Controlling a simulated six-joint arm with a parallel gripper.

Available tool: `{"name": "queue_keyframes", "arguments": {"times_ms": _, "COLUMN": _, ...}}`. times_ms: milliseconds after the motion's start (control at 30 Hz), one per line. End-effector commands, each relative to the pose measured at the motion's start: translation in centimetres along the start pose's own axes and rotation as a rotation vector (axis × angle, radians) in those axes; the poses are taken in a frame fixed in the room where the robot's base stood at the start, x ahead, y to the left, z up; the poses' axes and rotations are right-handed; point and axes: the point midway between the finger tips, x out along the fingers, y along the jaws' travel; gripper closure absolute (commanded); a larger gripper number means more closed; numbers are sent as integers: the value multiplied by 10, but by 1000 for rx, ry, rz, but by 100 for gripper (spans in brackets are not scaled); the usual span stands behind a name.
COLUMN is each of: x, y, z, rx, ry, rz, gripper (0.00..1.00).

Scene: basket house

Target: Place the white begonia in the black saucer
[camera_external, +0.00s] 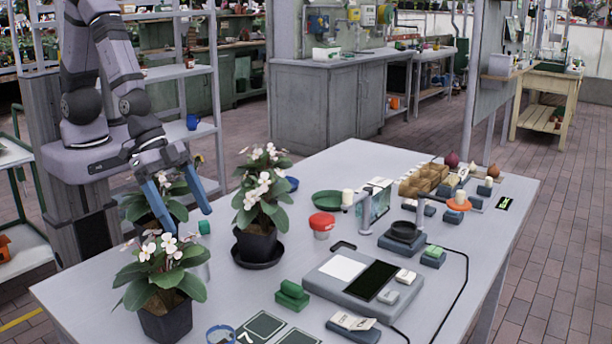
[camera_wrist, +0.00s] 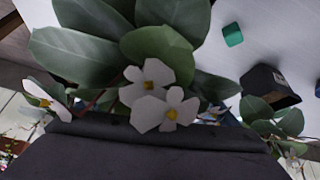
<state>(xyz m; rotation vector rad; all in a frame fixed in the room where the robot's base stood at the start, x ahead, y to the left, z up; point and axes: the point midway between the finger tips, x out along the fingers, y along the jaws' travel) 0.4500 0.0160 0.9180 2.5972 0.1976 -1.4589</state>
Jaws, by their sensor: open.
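Three white-flowered begonias in black pots stand at the left of the table in the external view: one in front (camera_external: 165,275), one in the middle (camera_external: 262,205), and one behind my gripper (camera_external: 135,208), partly hidden by it. The middle pot stands on a round black saucer (camera_external: 258,265). In the wrist view, white flowers (camera_wrist: 158,95) and large leaves are close to the camera. A black pot (camera_wrist: 268,88) shows at the right there.
A green saucer (camera_external: 328,200), a red-lidded jar (camera_external: 322,224), a grey device (camera_external: 365,280) and green blocks (camera_external: 291,295) lie right of the plants. A stand with a black dish (camera_external: 404,231) is farther right. A black cable runs along the table's right side.

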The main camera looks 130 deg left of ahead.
Motion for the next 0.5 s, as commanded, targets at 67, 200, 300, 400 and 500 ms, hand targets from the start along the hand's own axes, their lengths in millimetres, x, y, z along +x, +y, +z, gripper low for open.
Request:
{"name": "queue_keyframes", "arguments": {"times_ms": 67, "x": -19, "y": 7, "z": 22, "rx": 40, "ry": -96, "rz": 25, "gripper": 16}}
{"name": "queue_keyframes", "arguments": {"times_ms": 200, "x": -52, "y": 8, "z": 63, "rx": 106, "ry": -267, "rz": 35, "gripper": 16}}
{"name": "queue_keyframes", "arguments": {"times_ms": 300, "x": -75, "y": 3, "z": 88, "rx": 144, "ry": -371, "rz": 25, "gripper": 16}}
{"name": "queue_keyframes", "arguments": {"times_ms": 400, "x": -94, "y": -4, "z": 108, "rx": 175, "ry": -452, "rz": 9, "gripper": 16}}
{"name": "queue_keyframes", "arguments": {"times_ms": 500, "x": -107, "y": -9, "z": 120, "rx": 194, "ry": -507, "rz": -6, "gripper": 16}}
